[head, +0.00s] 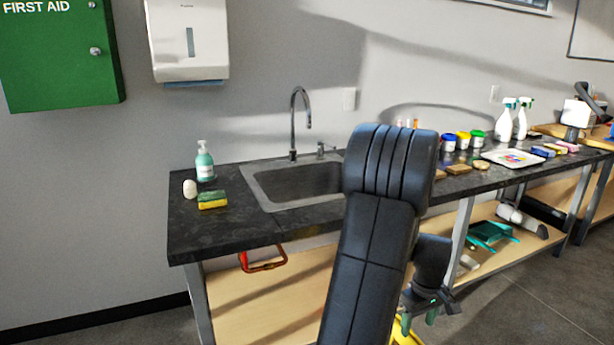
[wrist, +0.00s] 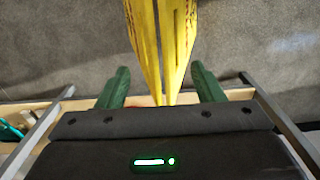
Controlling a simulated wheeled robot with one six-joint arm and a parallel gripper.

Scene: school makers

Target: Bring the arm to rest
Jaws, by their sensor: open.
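My arm rises in the middle of the head view, in front of the counter, and bends back down at its top. My gripper (head: 420,318) hangs low beside it, partly hidden by the arm. In the wrist view my gripper (wrist: 160,70) has its two green fingers wide apart, with nothing held. A yellow pointed object (wrist: 160,40) shows beyond and between the fingers, apart from both. Part of a yellow object (head: 405,334) also shows below the gripper in the head view.
The dark counter (head: 225,233) with a sink (head: 300,183) runs behind my arm. A soap bottle (head: 204,163), sponges (head: 212,200), paint jars (head: 463,140) and spray bottles (head: 506,120) stand on it. A lower shelf (head: 270,300) holds a teal dustpan (head: 490,232). Floor is open at lower right.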

